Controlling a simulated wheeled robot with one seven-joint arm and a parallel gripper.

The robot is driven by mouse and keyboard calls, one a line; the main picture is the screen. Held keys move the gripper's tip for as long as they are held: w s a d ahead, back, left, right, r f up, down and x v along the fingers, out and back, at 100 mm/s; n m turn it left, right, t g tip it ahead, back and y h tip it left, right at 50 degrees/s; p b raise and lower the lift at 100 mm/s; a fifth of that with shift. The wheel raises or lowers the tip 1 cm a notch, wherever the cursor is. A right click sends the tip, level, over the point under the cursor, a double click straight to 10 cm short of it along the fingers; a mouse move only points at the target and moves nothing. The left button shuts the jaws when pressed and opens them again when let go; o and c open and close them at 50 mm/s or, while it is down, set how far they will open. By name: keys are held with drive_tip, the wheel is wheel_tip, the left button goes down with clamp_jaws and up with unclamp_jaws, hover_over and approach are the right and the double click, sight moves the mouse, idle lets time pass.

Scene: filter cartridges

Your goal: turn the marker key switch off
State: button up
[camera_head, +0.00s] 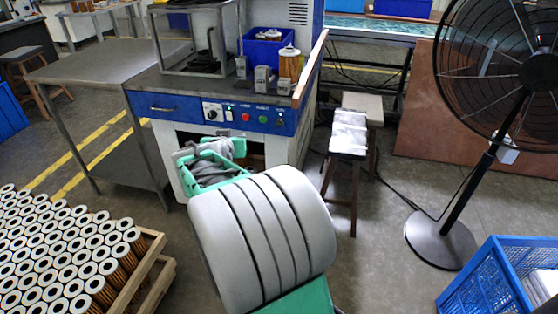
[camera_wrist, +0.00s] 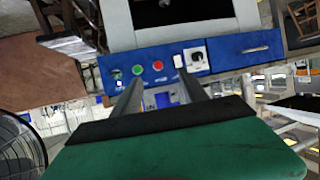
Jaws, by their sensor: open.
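The switch lies just past the right finger in that view. No contact with the panel shows. In the head view, I cannot clearly make out the fingertips.
A white switch, a red button (camera_head: 245,117) and a green button (camera_head: 263,119) sit beside the key switch. A blue bin (camera_head: 262,50) stands on top. A stool (camera_head: 347,135) and a fan (camera_head: 490,140) stand right. A cartridge crate (camera_head: 150,275) is front left.

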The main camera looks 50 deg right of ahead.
sight(279, 124)
drive_tip(key=s+d+f+m+h+b, duration=0.1)
drive_tip(key=s+d+f+h+b, duration=0.15)
drive_tip(key=d, duration=0.45)
drive_tip(key=s+d+f+m+h+b, duration=0.2)
drive_tip(key=d+f+h+b, duration=0.2)
drive_tip(key=d, duration=0.2)
drive_tip(key=b+x, duration=0.1)
drive_tip(key=x, duration=0.6)
drive_tip(key=shift+d+g, duration=0.4)
drive_tip(key=shift+d, duration=0.05)
drive_tip(key=shift+y, duration=0.25)
clamp_jaws()
